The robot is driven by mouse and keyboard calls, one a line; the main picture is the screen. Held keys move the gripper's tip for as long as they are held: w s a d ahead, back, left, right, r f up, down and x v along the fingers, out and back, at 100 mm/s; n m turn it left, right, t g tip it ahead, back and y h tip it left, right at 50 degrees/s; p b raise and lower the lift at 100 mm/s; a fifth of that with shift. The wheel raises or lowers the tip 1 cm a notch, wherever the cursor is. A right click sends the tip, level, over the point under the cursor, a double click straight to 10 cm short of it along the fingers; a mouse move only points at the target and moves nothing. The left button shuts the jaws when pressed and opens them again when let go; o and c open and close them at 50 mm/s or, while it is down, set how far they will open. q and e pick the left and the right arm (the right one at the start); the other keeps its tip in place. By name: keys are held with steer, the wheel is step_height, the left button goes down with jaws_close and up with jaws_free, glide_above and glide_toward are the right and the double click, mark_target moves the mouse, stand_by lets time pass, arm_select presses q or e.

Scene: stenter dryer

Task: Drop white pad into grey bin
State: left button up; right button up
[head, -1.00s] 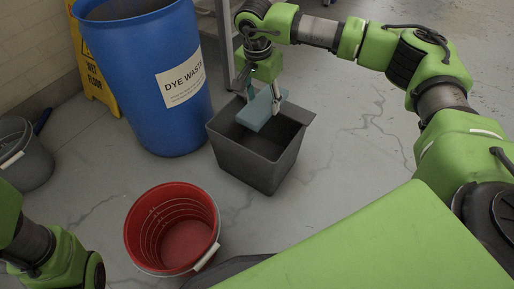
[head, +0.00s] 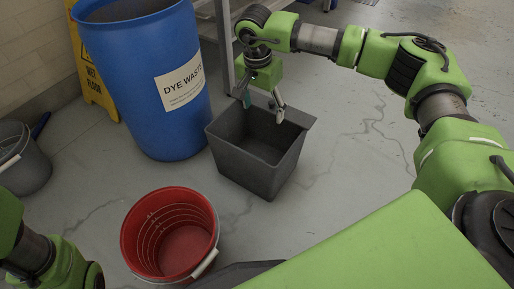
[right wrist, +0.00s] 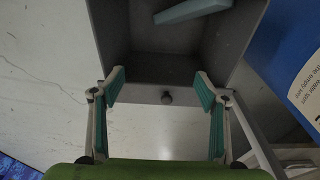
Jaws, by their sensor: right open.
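The grey bin (head: 230,172) stands open on the floor near the middle of the head view. Its wall also shows in the right wrist view (right wrist: 107,32). My right gripper (head: 263,106) is open and empty above the bin's far side. Its spread teal-lined fingers show in the right wrist view (right wrist: 160,84). The pad (right wrist: 190,10), which looks pale blue-grey, appears apart from the fingers within the bin's outline, cut by the top edge. Whether it rests on the bin's bottom I cannot tell. It does not show in the head view. My left gripper is out of view.
A blue dye waste barrel (head: 140,85) stands left of the bin. A red bucket (head: 185,250) is in front of it. A grey bucket (head: 24,175) and a yellow wet-floor sign (head: 97,85) are at the left. The floor right of the bin is clear.

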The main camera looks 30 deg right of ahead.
step_height(320, 180, up, 12)
steer(key=a, duration=0.1)
steer(key=shift+s+a, duration=0.3)
steer(key=shift+s, duration=0.1)
steer(key=shift+f, duration=0.1)
